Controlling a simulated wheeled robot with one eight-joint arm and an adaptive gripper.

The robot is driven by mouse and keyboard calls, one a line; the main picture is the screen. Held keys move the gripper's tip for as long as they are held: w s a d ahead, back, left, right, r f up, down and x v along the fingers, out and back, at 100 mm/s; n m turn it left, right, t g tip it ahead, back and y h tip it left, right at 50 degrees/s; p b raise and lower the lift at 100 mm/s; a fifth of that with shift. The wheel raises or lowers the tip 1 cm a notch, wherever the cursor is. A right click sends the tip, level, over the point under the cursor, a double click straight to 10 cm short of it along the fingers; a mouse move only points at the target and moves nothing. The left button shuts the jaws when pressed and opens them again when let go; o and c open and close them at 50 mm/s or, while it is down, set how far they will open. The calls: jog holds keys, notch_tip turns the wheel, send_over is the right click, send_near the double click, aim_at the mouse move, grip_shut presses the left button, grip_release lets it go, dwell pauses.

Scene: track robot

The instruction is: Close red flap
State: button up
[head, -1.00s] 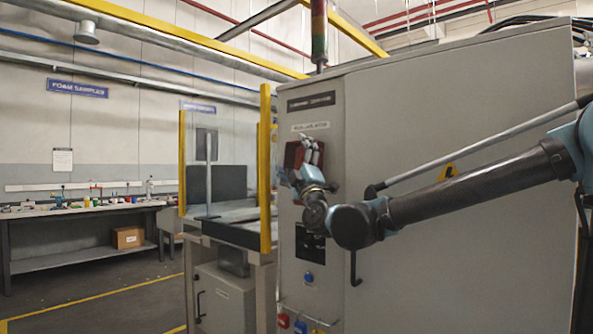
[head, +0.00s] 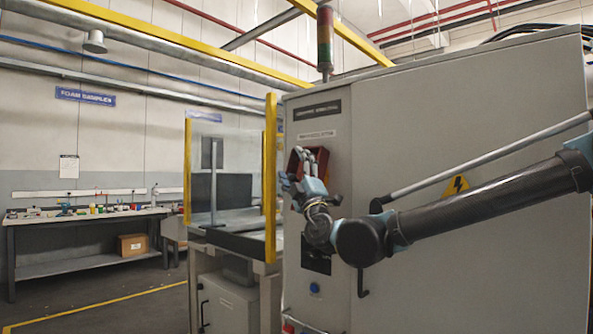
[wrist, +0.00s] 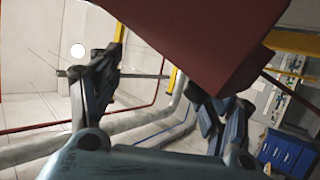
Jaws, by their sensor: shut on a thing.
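The red flap (head: 323,164) is on the front face of a grey cabinet, below two small label plates. It seems to stand out from the face, at an angle. My gripper (head: 309,166) is at the flap, its fingers in front of it and covering part of it. In the wrist view the flap (wrist: 205,35) fills the upper middle, close to the camera. The exact contact is hard to see.
The grey cabinet (head: 460,120) stands beside my arm, with a dark hooked handle (head: 362,283) and a blue button (head: 315,288) below the gripper. A yellow post (head: 270,180) stands just left. A workbench (head: 90,217) is far left, with open floor before it.

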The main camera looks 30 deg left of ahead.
jog(key=shift+s+d+f+t, duration=0.35)
jog(key=shift+d+f, duration=0.1)
jog(key=shift+d, duration=0.3)
jog(key=shift+c, duration=0.5)
jog(key=shift+s, duration=0.25)
jog(key=shift+o, duration=1.4)
jog(key=shift+s+d, duration=0.25)
jog(key=shift+d, duration=0.45)
jog(key=shift+o, duration=0.7)
jog(key=shift+s+f, duration=0.1)
jog(key=shift+f, duration=0.05)
jog(key=shift+s+d, duration=0.2)
jog(key=shift+d, duration=0.15)
jog(key=shift+s+d, duration=0.2)
jog(key=shift+d, duration=0.2)
jog(key=shift+c, duration=1.2)
jog(key=shift+s+a+f, duration=0.1)
jog(key=shift+f, duration=0.15)
jog(key=c, duration=0.4)
jog(key=shift+o, duration=0.2)
jog(key=s+r+v, duration=0.1)
jog(key=s+v, duration=0.1)
jog(key=v, duration=1.1)
jog(key=shift+a, duration=0.25)
jog(key=shift+s+f, duration=0.1)
